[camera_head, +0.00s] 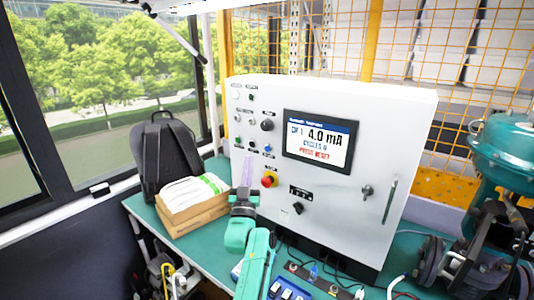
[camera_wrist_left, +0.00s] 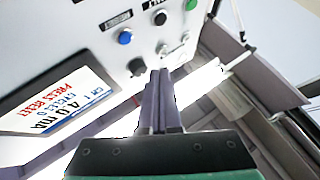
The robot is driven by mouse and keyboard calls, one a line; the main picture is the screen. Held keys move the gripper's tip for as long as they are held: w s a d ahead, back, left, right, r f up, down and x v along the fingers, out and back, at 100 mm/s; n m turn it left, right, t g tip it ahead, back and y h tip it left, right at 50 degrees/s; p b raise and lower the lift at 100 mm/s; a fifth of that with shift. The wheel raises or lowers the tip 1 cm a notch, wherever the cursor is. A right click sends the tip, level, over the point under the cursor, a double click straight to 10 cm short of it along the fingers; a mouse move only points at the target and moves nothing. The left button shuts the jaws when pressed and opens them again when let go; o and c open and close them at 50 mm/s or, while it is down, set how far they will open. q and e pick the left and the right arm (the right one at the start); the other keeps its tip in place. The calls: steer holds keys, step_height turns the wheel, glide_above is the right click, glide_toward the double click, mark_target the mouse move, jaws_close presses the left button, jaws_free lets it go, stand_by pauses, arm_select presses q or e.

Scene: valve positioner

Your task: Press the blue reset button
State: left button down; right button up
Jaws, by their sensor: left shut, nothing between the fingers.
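The blue reset button (camera_head: 267,148) is on the front of the white control cabinet (camera_head: 330,225), just left of and below the screen (camera_head: 320,141). In the left wrist view the blue button (camera_wrist_left: 125,37) is fully visible, to the upper left of my fingertips. The screen reads 4.0 mA, cycles 0 and "PRESS RESET". My left gripper (camera_head: 248,161) is shut and empty, its fingers pointing up in front of the panel, below and left of the button. It also shows in the left wrist view (camera_wrist_left: 158,72). I cannot tell its gap to the panel. My right gripper is out of view.
A red emergency knob (camera_head: 270,179) is right of my left gripper. A black knob (camera_head: 267,125) sits above the blue button. A box with white bags (camera_head: 193,199) and a black backpack (camera_head: 165,155) are at left. A teal valve (camera_head: 500,150) stands at right.

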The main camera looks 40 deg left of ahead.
mark_target(268, 149)
arm_select(q)
steer(key=w+b, duration=0.2)
steer(key=w, duration=0.3)
steer(key=shift+w+r+b, duration=0.1)
steer(key=shift+w+b, duration=0.2)
steer(key=shift+b, duration=0.1)
steer(key=shift+d, duration=0.1)
stand_by(0.4)
steer(key=shift+w, duration=0.1)
stand_by(1.0)
steer(key=shift+w, duration=0.35)
